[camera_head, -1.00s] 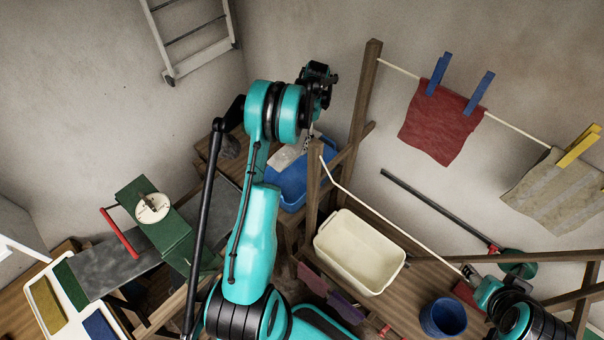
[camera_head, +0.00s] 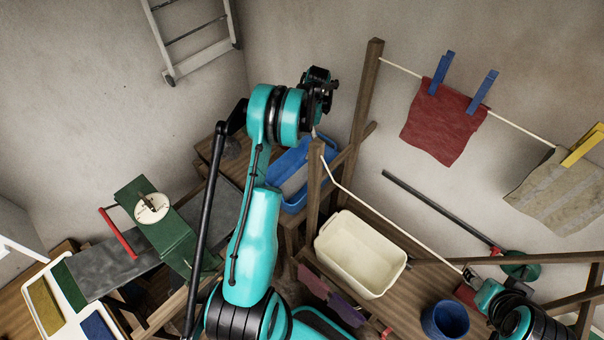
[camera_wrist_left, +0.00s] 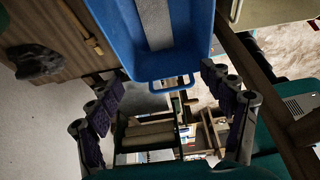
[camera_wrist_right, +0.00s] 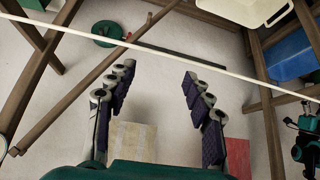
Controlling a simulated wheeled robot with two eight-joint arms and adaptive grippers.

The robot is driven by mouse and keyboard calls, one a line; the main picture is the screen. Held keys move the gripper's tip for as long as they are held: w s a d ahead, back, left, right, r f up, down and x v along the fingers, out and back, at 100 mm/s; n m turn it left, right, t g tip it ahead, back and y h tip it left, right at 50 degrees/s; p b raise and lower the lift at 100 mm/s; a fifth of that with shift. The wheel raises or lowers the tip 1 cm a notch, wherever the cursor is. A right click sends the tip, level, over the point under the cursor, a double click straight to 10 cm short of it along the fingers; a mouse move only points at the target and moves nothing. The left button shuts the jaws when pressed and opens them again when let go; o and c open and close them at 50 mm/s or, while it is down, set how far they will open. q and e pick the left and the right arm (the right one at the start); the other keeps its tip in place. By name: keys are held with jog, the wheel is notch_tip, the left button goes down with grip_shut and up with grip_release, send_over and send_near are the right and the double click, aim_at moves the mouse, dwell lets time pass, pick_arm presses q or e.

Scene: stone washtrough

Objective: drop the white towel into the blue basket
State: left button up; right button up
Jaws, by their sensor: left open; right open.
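The blue basket (camera_head: 290,203) stands on a wooden bench at the back, partly hidden by my left arm. The white towel (camera_head: 295,178), greyish in this light, lies inside it. In the left wrist view the towel (camera_wrist_left: 153,25) is a pale strip lengthwise in the basket (camera_wrist_left: 199,50), whose handle end faces my gripper. My left gripper (camera_head: 314,126) is above the basket; the wrist view shows its fingers (camera_wrist_left: 164,90) spread and empty, apart from the towel. My right gripper (camera_wrist_right: 157,75) is open and empty near the clothesline at the right.
A cream tub (camera_head: 352,262) and a blue bucket (camera_head: 444,318) stand on the table in front. Wooden posts (camera_head: 366,95) rise beside the basket. A red cloth (camera_head: 440,120) and a beige cloth (camera_head: 562,190) hang on the line.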

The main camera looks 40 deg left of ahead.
pick_arm(q)
jog(key=v, duration=1.1)
jog(key=shift+r, duration=0.3)
